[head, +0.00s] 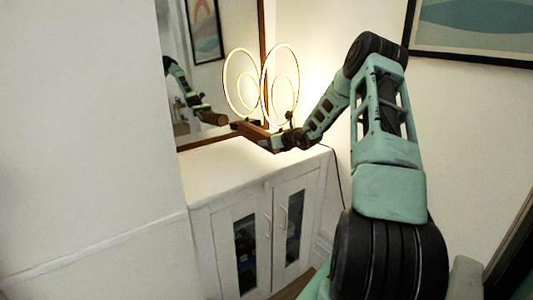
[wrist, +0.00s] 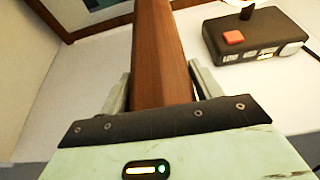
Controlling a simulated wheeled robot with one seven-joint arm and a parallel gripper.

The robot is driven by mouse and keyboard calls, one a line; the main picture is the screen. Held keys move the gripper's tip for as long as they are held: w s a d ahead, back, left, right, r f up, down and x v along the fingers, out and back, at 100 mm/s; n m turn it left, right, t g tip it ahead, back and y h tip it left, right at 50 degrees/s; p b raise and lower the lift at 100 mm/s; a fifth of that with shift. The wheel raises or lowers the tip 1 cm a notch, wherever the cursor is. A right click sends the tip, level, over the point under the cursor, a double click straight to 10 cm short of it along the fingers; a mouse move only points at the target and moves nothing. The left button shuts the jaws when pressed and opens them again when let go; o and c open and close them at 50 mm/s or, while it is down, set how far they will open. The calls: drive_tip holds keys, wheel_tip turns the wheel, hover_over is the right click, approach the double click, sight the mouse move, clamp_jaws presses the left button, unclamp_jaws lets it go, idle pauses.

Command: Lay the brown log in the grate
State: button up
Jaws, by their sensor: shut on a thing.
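The brown log (wrist: 158,50) is held between the two fingers of my gripper (wrist: 160,82) in the wrist view, pointing away from the palm. In the head view the log (head: 252,130) is raised above the white cabinet top, in front of the mirror. My gripper (head: 277,140) is shut on its near end, so that end is partly hidden. No grate shows in either view.
A white cabinet (head: 225,196) with glass doors stands below my gripper. A lit ring lamp (head: 241,108) and a wood-framed mirror (head: 265,30) are close behind. The wrist view shows a dark box with a red button (wrist: 233,37) at right. Wall fills the left.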

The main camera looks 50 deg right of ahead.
drive_tip(key=shift+f, duration=2.4)
drive_tip(key=shift+f, duration=0.1)
drive_tip(key=shift+f, duration=0.15)
drive_tip(key=o, duration=1.6)
